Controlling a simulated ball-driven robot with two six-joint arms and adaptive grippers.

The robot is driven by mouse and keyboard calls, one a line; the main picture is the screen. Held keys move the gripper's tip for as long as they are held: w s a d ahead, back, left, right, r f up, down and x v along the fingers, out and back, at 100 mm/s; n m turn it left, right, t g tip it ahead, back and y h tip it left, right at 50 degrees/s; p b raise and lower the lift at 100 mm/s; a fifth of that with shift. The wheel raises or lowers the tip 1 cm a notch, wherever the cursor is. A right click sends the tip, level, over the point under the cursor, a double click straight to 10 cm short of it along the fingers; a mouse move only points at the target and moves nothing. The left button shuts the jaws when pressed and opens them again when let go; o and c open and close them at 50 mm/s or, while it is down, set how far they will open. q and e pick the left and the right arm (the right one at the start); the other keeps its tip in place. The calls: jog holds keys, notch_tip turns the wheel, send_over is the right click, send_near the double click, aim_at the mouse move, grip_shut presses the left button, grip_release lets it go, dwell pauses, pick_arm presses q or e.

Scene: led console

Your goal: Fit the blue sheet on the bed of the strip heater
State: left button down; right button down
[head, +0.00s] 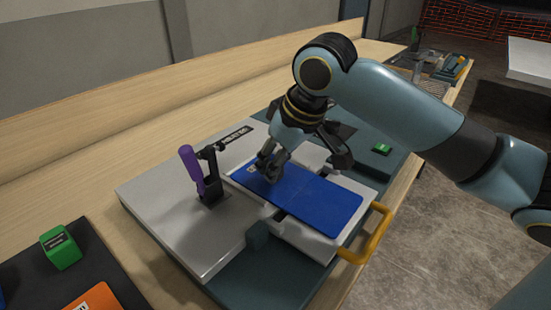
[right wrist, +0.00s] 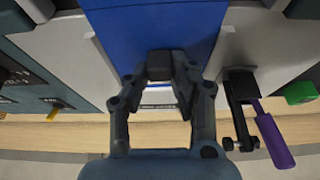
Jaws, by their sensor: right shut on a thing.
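The blue sheet (head: 315,198) lies lengthwise over the pale bed (head: 301,238) of the strip heater, and looks flat. My right gripper (head: 267,172) is at the sheet's far left end and is shut on it. In the right wrist view the sheet (right wrist: 150,28) runs away from the closed fingers (right wrist: 168,72). The fingers hide part of its end, so I cannot tell whether it sits fully down on the bed. My left gripper is not in view.
A clamp with a purple handle (head: 191,168) stands left of the sheet on the grey plate (head: 160,200). A yellow handle (head: 374,234) sticks out at the front right. A green block (head: 60,247) and an orange piece (head: 95,298) lie at lower left.

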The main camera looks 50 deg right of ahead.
jog(key=c, duration=1)
grip_release()
jog(key=shift+c, duration=0.2)
jog(key=v, duration=1.2)
jog(key=shift+s, duration=0.1)
